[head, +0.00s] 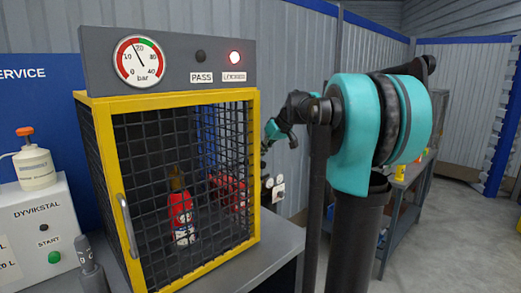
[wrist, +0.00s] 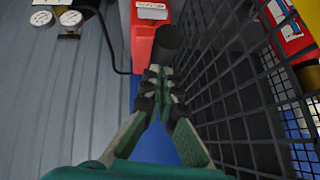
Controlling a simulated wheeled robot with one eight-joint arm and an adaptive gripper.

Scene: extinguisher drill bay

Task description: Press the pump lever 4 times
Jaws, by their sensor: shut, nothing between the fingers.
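In the wrist view a red pump body (wrist: 147,45) with a white label stands beyond the cage corner. A thick black lever end (wrist: 167,40) sticks out from it toward the camera. My gripper (wrist: 164,80) is shut and empty, its tips just short of the lever end in the picture; I cannot tell whether they touch. In the head view my gripper (head: 270,132) is at the right side of the cage, partly hidden by its frame. A red shape, likely the pump (head: 230,192), shows dimly through the mesh; its lever cannot be made out there.
The yellow-framed mesh cage (head: 249,180) holds a red extinguisher (head: 181,215). Its mesh wall runs close along my gripper's right in the wrist view.

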